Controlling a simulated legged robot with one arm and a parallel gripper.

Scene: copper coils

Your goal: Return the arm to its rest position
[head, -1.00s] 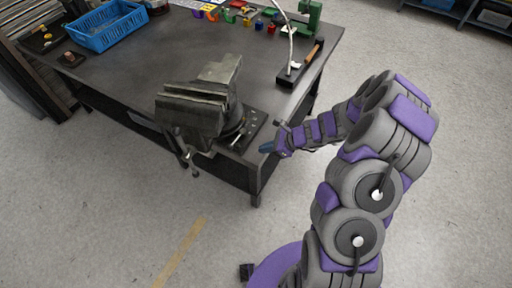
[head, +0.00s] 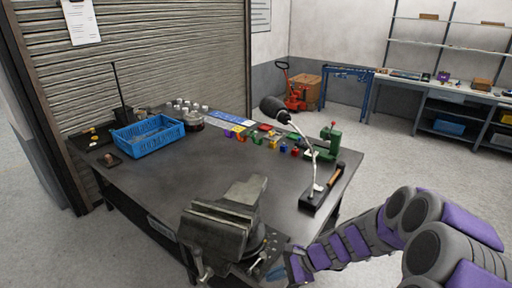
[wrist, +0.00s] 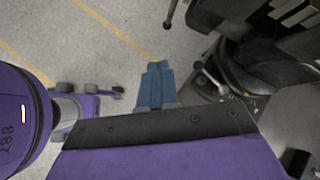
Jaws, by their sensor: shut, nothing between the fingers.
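My arm, purple and grey, reaches in from the right side of the head view. My gripper (head: 277,271) is at the table's front corner, close to the grey vise (head: 225,222). In the wrist view my gripper's blue fingers (wrist: 155,86) are together, with nothing between them. They point over the floor, beside the vise base (wrist: 262,70), and look apart from it. No copper coils can be made out.
The dark worktable (head: 165,190) holds a blue crate (head: 148,137), small coloured blocks (head: 238,131), a lamp (head: 312,165) and a green tool (head: 328,141). Behind stand a roller shutter (head: 150,60), a red pallet jack (head: 296,96) and shelves (head: 440,100). Floor left of the table is clear.

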